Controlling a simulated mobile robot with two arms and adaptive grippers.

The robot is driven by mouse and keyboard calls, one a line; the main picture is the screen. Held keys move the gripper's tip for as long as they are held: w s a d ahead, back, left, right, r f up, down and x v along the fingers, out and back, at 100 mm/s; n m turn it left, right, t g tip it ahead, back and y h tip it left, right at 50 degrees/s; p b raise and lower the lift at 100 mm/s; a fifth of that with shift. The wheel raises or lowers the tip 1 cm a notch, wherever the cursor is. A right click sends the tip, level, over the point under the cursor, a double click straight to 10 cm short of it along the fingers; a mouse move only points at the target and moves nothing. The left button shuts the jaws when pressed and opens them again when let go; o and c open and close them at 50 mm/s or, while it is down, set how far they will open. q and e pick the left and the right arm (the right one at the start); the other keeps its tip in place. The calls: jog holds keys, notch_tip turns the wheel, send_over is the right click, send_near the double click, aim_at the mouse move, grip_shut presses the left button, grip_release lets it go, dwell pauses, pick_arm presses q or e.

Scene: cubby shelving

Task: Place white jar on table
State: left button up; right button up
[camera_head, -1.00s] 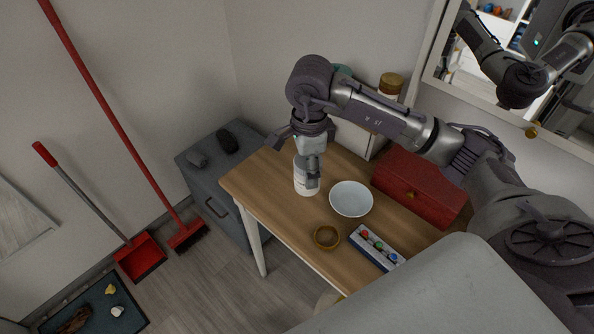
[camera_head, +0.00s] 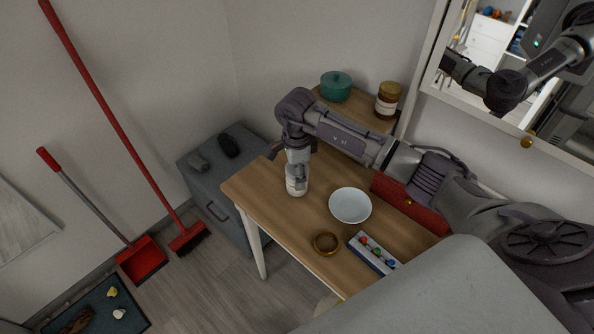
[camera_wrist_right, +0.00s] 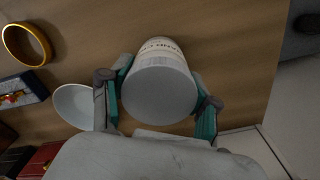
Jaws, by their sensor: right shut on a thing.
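The white jar (camera_head: 296,188) stands upright at the left part of the wooden table (camera_head: 283,220), with the gripper over its upper part. My right gripper (camera_head: 297,171) comes down on it from above. In the right wrist view, the jar (camera_wrist_right: 158,85) sits between the two fingers of the right gripper (camera_wrist_right: 158,98), with dark lettering on its side. The gripper is shut on the jar. Whether the jar's base touches the table is hard to tell. My left gripper is not in view.
A white bowl (camera_head: 350,205) is close to the jar's right. A brown ring-shaped dish (camera_head: 325,243), a tray of colored pieces (camera_head: 374,252) and a red box (camera_head: 412,208) are on the table. A grey cabinet (camera_head: 212,180) stands left; a green pot (camera_head: 336,86) and brown-lidded jar (camera_head: 388,99) stand behind.

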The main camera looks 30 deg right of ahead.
jog(key=o, duration=1)
jog(key=shift+f, duration=0.15)
jog(key=shift+c, duration=0.2)
jog(key=o, duration=0.5)
jog(key=shift+c, duration=0.2)
jog(key=shift+r, duration=0.2)
notch_tip(320, 180, up, 11)
jog(key=shift+w+b, duration=0.1)
jog(key=shift+b, duration=0.9)
jog(key=shift+r, duration=0.5)
